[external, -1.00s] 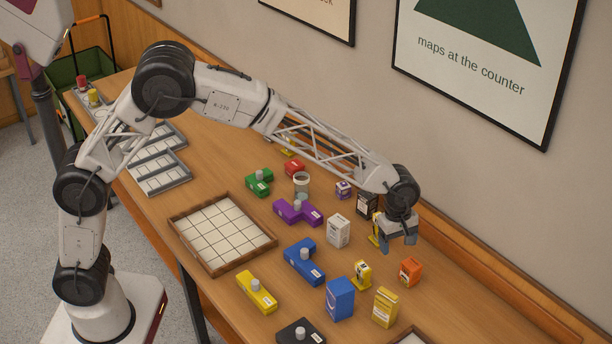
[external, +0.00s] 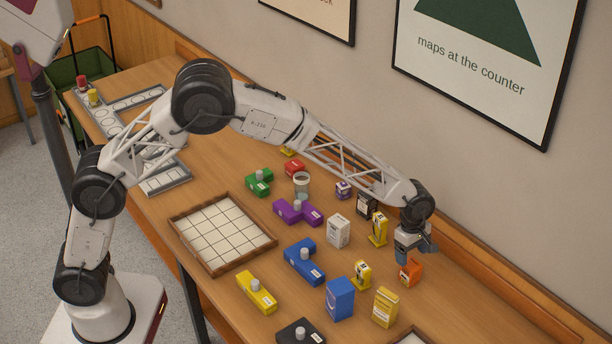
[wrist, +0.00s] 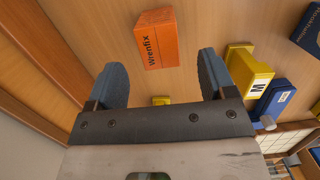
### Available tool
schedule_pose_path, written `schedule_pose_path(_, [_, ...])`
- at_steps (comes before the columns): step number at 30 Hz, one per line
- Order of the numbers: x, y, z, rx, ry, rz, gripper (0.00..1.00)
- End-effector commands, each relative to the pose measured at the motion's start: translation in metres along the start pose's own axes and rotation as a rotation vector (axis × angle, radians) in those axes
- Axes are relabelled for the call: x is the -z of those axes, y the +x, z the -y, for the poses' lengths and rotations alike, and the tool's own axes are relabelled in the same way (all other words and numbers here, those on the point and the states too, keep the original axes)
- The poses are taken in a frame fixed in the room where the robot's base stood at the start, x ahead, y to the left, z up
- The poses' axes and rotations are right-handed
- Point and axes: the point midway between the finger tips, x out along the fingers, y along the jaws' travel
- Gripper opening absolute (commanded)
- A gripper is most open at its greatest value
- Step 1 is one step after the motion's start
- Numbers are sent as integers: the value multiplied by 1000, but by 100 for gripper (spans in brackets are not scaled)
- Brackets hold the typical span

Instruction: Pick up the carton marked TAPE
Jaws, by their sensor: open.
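No carton shows a readable TAPE mark; most labels are too small in the external view. An orange carton (external: 410,273) stands on the table at the right, just below my gripper (external: 417,250). In the wrist view the orange carton (wrist: 157,42) shows the word "Wrenfix" on one face, and it lies just ahead of the space between the fingertips of my gripper (wrist: 163,72). The fingers are open and empty. Other cartons are a white one (external: 338,231), a blue one (external: 340,299), a yellow one (external: 384,307), a small purple-and-white one (external: 343,190) and a dark one (external: 366,204).
Two yellow stands (external: 378,229) (external: 362,275) are near the cartons. Knobbed blocks lie to the left: blue (external: 304,263), purple (external: 290,209), yellow (external: 256,292), green (external: 259,182). A wood-rimmed grid tray (external: 178,226) is at the table's front edge. The wall runs behind my gripper.

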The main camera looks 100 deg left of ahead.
Motion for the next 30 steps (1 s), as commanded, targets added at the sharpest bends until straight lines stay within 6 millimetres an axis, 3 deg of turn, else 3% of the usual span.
schedule_pose_path(6, [0,17,0,2,0,-1,77])
schedule_pose_path(20, [0,22,0,1,0,-1,77])
schedule_pose_path(30, [1,57,-1,2,1,-1,77])
